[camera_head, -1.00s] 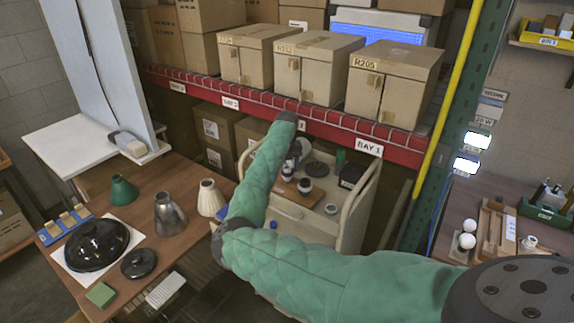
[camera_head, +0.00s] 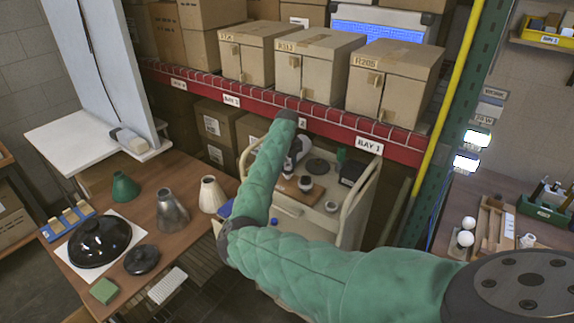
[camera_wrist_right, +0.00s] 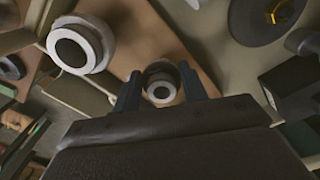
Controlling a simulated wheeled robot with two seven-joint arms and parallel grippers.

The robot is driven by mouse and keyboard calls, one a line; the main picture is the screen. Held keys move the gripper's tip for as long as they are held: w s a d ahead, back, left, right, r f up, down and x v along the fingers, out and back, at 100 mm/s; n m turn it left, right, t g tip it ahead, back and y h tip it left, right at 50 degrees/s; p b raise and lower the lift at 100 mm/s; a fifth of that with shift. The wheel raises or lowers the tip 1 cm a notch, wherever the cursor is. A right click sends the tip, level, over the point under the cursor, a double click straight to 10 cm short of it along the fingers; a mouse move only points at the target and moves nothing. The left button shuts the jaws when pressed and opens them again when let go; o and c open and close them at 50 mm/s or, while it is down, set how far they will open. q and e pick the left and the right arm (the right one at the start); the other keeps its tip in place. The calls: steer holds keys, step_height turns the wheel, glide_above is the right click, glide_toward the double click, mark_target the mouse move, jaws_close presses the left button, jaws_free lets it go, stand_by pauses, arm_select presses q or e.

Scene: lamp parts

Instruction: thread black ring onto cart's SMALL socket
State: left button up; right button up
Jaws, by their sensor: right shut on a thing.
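My right gripper (camera_wrist_right: 160,88) is shut on the black ring (camera_wrist_right: 158,68), which sits between the two fingertips in the wrist view. Through and below the ring shows a pale round socket with a dark hole, the small socket (camera_wrist_right: 161,91). I cannot tell whether the ring is around it or just above it. A larger white socket (camera_wrist_right: 80,48) stands to the left on the brown board (camera_wrist_right: 140,35). In the head view the cart (camera_head: 355,215) stands below the shelf, with my right arm reaching over it. My left gripper is not in view.
On the cart, a dark disc (camera_head: 318,166) and a black box (camera_head: 352,172) stand near the board. The red shelf beam (camera_head: 230,97) runs just behind the arm. A table (camera_head: 180,240) with lamp shades is at left, a workbench (camera_head: 490,195) at right.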

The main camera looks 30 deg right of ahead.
steer(key=m+b, duration=0.1)
steer(key=m, duration=0.2)
steer(key=shift+f, duration=0.15)
steer(key=o, duration=1.2)
steer(key=shift+m, duration=0.4)
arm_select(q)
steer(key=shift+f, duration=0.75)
arm_select(e)
steer(key=shift+s, duration=0.1)
arm_select(q)
steer(key=shift+b, duration=0.3)
arm_select(e)
steer(key=shift+d, duration=0.1)
